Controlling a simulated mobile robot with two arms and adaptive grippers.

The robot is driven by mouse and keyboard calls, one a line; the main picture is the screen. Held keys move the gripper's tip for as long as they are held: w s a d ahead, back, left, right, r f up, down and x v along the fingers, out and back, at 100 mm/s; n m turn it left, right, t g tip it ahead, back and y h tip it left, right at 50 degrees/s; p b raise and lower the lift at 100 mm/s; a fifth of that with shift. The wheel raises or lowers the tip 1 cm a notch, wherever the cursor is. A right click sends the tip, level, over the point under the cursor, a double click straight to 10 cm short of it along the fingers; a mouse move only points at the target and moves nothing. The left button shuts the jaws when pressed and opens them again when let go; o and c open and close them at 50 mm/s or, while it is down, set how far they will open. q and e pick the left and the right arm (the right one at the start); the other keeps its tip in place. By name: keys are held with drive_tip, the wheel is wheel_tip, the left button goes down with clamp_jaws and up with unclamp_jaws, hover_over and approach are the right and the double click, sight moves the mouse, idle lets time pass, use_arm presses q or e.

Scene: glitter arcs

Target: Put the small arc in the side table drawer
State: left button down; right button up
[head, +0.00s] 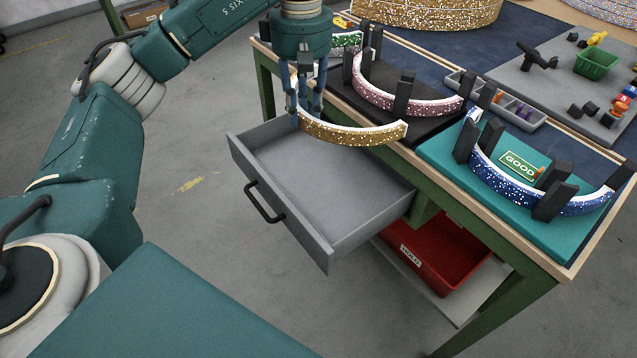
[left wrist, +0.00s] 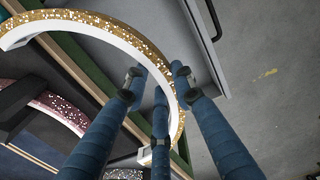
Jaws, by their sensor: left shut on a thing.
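A gold glitter arc (head: 352,135) with a white edge hangs in the grasp of my left gripper (head: 306,108). The gripper's blue fingers are shut on it near its left end in the head view. The arc is above the open grey drawer (head: 322,190) of the table, and its right end reaches toward the table edge. The drawer looks empty. In the left wrist view the arc (left wrist: 165,65) curves between the fingers (left wrist: 155,85), with the drawer (left wrist: 205,55) below. My right gripper is not in view.
A pink arc (head: 372,92) stands in black holders on a dark mat. A blue arc (head: 500,180) stands on a teal mat with a "GOOD" sign (head: 519,164). A green arc (head: 347,41) is behind. A red bin (head: 440,255) sits below the table.

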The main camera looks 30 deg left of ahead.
use_arm(q)
drive_tip(key=b, duration=0.2)
approach(307, 187)
drive_tip(key=shift+w+f+b, duration=0.1)
drive_tip(key=shift+f+b, duration=0.45)
drive_tip(key=shift+f, duration=0.5)
drive_tip(key=shift+f+b, duration=0.35)
drive_tip(key=shift+f, duration=1.6)
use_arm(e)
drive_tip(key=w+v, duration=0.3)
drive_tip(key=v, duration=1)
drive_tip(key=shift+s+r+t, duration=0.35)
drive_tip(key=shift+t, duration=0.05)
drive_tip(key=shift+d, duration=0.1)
use_arm(q)
drive_tip(key=shift+f, duration=0.2)
drive_tip(key=c, duration=1.4)
unclamp_jaws()
drive_tip(key=shift+c, duration=0.2)
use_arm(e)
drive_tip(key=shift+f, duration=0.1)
